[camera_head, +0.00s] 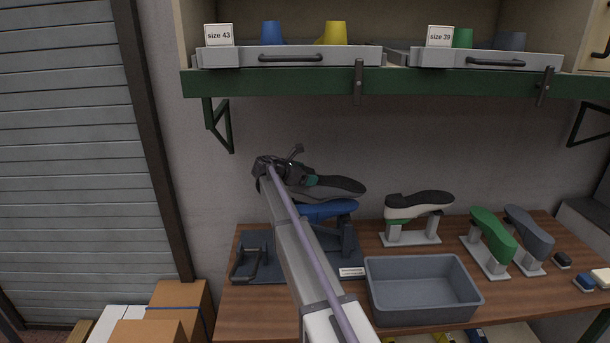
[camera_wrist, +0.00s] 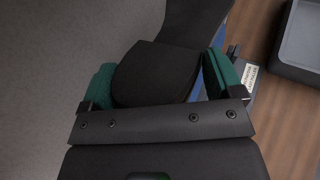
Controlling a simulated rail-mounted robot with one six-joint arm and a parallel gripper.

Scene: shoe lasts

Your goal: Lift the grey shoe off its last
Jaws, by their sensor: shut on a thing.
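The grey shoe (camera_head: 340,185) is sole up in my gripper (camera_head: 306,180), above the blue last (camera_head: 330,209) on its dark stand (camera_head: 348,243). In the wrist view, the green finger pads of my gripper (camera_wrist: 157,80) press on both sides of the shoe's heel end (camera_wrist: 155,72). The blue last's upper side shows bare below the shoe in the head view. A narrow gap seems to part them toward the right; my arm hides the left part. A little blue shows beside the right pad in the wrist view.
A grey bin (camera_head: 423,290) stands in front on the wooden bench (camera_head: 237,308). A white-and-black shoe (camera_head: 418,205) on a last stands to the right, with green (camera_head: 491,234) and slate (camera_head: 528,232) lasts beyond. A green-edged shelf (camera_head: 300,82) hangs above.

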